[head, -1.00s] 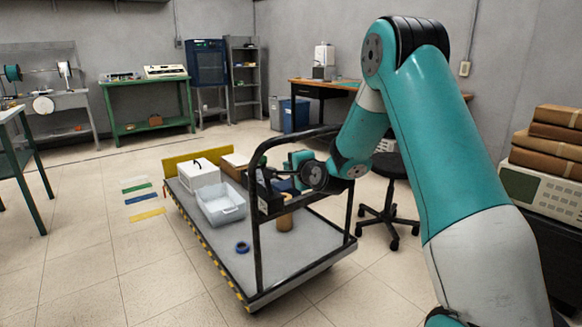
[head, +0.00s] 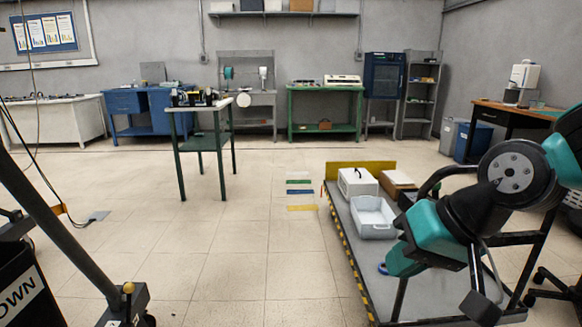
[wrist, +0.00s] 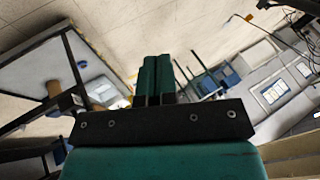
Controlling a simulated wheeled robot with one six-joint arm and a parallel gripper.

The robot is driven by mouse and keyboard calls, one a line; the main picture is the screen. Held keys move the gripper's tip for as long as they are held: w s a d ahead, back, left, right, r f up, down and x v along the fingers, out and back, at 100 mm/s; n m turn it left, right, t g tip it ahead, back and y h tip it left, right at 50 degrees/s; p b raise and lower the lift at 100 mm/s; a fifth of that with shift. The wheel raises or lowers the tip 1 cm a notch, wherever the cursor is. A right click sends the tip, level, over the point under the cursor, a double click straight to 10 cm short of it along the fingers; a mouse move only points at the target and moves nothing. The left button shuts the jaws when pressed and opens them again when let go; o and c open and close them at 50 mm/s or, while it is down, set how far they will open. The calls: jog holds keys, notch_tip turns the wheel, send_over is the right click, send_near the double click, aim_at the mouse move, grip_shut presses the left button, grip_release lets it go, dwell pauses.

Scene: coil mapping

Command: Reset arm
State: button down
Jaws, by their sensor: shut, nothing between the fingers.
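My gripper (wrist: 156,62) shows in the wrist view with its two dark green fingers together and nothing between them. It points over open floor, away from the cart. In the head view my teal and black arm is folded at the right, in front of the cart's handle end and hiding part of it; I cannot clearly make out the fingers there. The grey cart (head: 367,262) carries a white box (head: 357,182), a pale plastic bin (head: 373,217), a cardboard box (head: 397,184) and a blue ring (head: 383,268).
The cart's black handle frame (head: 520,238) stands close to my arm. A green table (head: 204,141) stands left of centre. Coloured floor strips (head: 300,190) lie beside the cart. The floor in the middle is clear. A black chair base (head: 555,285) is at the lower right.

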jog(key=s+n+g+h, duration=0.1)
jog(key=s+n+g, duration=0.4)
jog(key=s, duration=0.8)
notch_tip(320, 180, up, 18)
jog(key=n+t+p, duration=0.1)
jog(key=p, duration=1.7)
jog(key=shift+a, duration=0.2)
jog(key=shift+w+d, duration=0.1)
